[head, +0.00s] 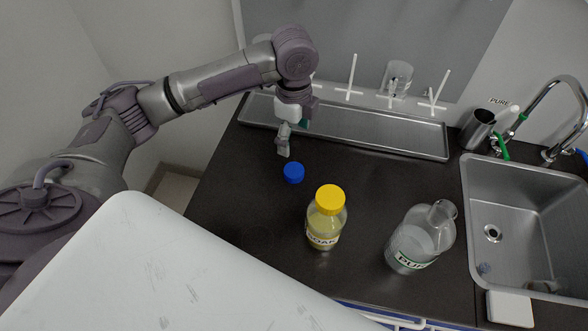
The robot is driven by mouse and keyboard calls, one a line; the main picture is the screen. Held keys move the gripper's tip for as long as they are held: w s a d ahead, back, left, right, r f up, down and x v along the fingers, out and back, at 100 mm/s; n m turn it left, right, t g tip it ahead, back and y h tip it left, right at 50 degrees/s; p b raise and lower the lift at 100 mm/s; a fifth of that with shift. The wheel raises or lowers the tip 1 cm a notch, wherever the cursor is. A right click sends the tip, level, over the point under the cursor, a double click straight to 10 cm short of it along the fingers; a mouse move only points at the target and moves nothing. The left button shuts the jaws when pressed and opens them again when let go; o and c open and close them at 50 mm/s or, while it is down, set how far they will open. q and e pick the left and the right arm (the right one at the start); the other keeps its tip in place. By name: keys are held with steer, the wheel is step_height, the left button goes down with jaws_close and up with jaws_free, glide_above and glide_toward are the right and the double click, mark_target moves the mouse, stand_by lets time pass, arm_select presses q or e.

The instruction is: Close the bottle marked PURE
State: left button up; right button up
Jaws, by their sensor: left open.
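The PURE bottle (410,242) is clear, uncapped and tilted in the picture, standing on the dark counter near its front edge, left of the sink. A blue cap (293,172) lies on the counter by itself, farther back and to the left. My left gripper (284,146) hangs just above and behind the blue cap, open and empty, apart from the cap as far as I can tell. My right gripper is not in view.
A metal tray (400,143) lies along the back wall below glassware. A metal cup (477,130) and the sink (515,204) are at right.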

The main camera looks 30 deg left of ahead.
arm_select(q)
glide_above(293, 169)
steer(key=f, duration=0.6)
steer(key=shift+d+f+p, duration=0.2)
steer(key=shift+f+p, duration=0.05)
steer(key=shift+p, duration=0.1)
steer(key=shift+s+f, duration=0.1)
steer(key=shift+f, duration=0.5)
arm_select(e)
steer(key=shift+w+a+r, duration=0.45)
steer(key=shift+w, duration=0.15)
arm_select(q)
steer(key=shift+f, duration=0.1)
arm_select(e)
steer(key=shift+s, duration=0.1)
arm_select(q)
steer(key=shift+a+f+p, duration=0.1)
steer(key=shift+f+p, duration=0.2)
steer(key=shift+f, duration=0.05)
step_height(293, 169, down, 4)
steer(key=shift+a+r+p, duration=0.15)
steer(key=shift+r+p, duration=0.05)
steer(key=shift+p, duration=0.3)
steer(key=shift+f, duration=0.4)
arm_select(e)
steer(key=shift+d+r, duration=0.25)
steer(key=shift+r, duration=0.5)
